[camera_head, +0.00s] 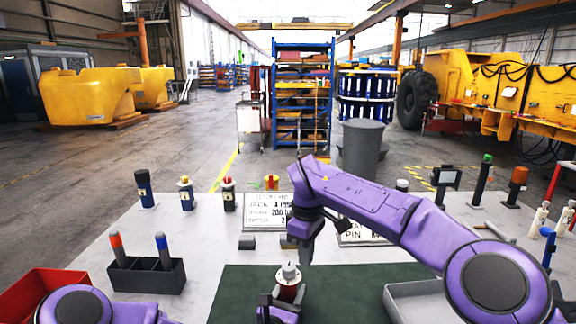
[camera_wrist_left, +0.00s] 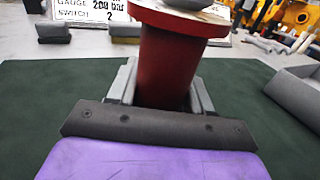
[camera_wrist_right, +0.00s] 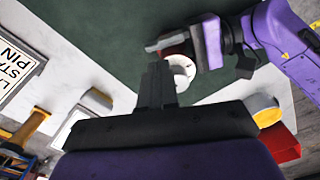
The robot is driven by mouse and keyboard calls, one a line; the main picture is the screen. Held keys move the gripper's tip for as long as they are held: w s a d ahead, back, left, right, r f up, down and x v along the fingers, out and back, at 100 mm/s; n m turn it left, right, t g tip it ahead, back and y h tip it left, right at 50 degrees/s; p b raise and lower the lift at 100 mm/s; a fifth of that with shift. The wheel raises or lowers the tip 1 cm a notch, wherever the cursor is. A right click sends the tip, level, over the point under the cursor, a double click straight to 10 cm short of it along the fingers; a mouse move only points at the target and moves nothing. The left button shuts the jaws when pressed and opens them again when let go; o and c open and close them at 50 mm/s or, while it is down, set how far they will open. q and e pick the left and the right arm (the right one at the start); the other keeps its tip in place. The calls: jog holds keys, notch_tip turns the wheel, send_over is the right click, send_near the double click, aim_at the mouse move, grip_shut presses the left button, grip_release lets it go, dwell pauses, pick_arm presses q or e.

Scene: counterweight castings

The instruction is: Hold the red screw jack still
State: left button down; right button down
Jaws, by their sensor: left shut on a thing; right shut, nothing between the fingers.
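The red screw jack (camera_head: 289,291) stands on the dark green mat (camera_head: 235,285), with a pale round top. In the left wrist view its red body (camera_wrist_left: 168,65) fills the space between the fingers. My left gripper (camera_head: 277,299) is shut on the jack's body, low at the front of the mat. My right gripper (camera_head: 306,258) is shut and empty, pointing down above and behind the jack. In the right wrist view its closed fingers (camera_wrist_right: 158,82) appear close to the jack's pale top (camera_wrist_right: 182,72); whether they touch it I cannot tell.
A black holder (camera_head: 146,277) with red- and blue-topped tools and a red bin (camera_head: 38,287) stand at the left. A grey tray (camera_head: 402,296) lies right of the mat. Sign cards (camera_head: 266,212) and small dark blocks (camera_head: 247,242) lie behind it. Several bottles line the back.

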aim_at(289, 271)
notch_tip(289, 271, up, 4)
jog(key=shift+r, duration=0.1)
notch_tip(289, 271, down, 6)
jog(key=s+a, duration=0.2)
jog(key=shift+s, duration=0.3)
dwell(0.6)
jog(key=shift+w+a, duration=0.15)
